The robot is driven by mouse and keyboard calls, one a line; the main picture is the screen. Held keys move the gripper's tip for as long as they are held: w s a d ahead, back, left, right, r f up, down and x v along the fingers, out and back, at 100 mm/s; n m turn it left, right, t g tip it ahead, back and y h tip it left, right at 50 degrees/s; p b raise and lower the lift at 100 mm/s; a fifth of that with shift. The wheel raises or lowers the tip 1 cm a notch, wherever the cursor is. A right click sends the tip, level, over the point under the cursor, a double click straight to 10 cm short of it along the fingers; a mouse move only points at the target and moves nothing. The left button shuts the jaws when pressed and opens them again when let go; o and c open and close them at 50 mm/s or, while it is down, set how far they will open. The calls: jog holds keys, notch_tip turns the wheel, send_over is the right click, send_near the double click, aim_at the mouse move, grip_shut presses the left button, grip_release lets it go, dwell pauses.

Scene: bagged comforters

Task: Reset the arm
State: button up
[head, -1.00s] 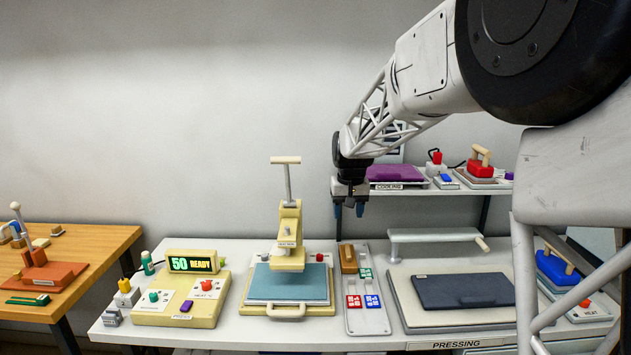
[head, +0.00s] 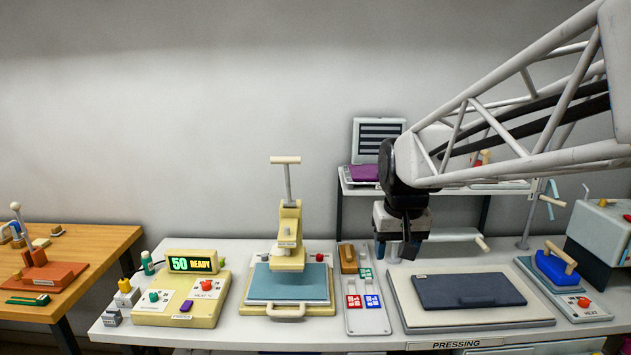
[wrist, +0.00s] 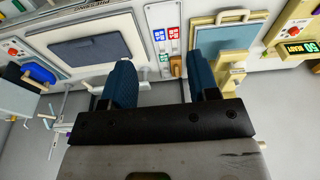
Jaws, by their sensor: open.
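My gripper (head: 396,248) is open and hangs above the back of the white table (head: 225,330), behind the dark pressing pad. In the wrist view its two blue fingers (wrist: 164,85) stand apart with nothing between them. Its fingertips are partly hard to make out in the head view. My arm reaches in from the right and hides part of the back shelf.
A cream heat press (head: 286,240) stands mid-table beside a control box reading 50 READY (head: 192,265). A dark pad (head: 468,290) lies right of the switch strip (head: 364,300). A blue iron (head: 555,268) sits at right. A shelf holds a purple item (head: 363,173).

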jog(key=s+d+f, duration=0.1)
jog(key=s+f, duration=0.2)
jog(key=s, duration=0.8)
jog(key=s+d+f, duration=0.2)
jog(key=s+f, duration=0.1)
jog(key=s, duration=0.8)
jog(key=shift+s+m+t, duration=0.3)
jog(key=shift+s, duration=0.1)
